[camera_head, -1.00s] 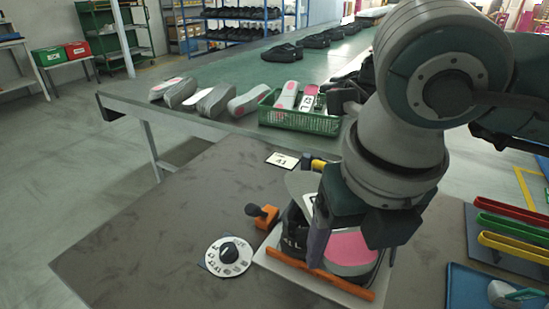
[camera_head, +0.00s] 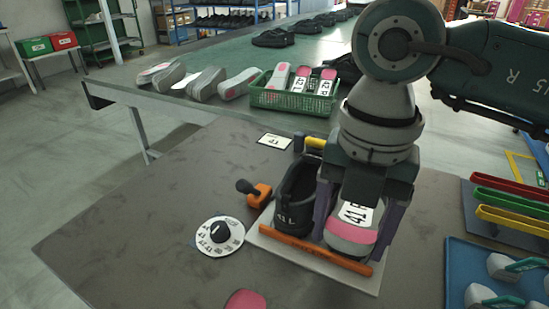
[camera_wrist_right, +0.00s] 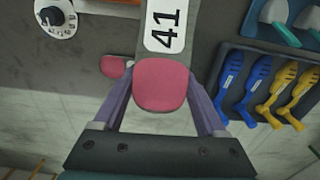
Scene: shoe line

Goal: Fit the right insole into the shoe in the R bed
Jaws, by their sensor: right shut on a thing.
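My right gripper (camera_head: 362,215) is shut on the right insole (camera_head: 350,236), a grey sole with a pink heel and a white "41 R" label. The insole slants, pink heel toward the camera, over the right side of the shoe fixture (camera_head: 271,243). In the right wrist view the pink heel (camera_wrist_right: 161,88) sits between my purple fingers. A black shoe marked "41 L" (camera_head: 293,197) stands in the left bed. The R bed and its shoe are mostly hidden behind the insole and gripper; I cannot tell whether the insole touches the shoe. My left gripper is not in view.
An orange bar (camera_head: 308,249) runs along the fixture's front. An orange clamp (camera_head: 258,195) and a size dial (camera_head: 219,236) are at its left. A pink-ended piece (camera_head: 245,300) shows at the bottom edge. A green crate (camera_head: 292,101) holds insoles behind. A blue tray (camera_head: 455,268) is right.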

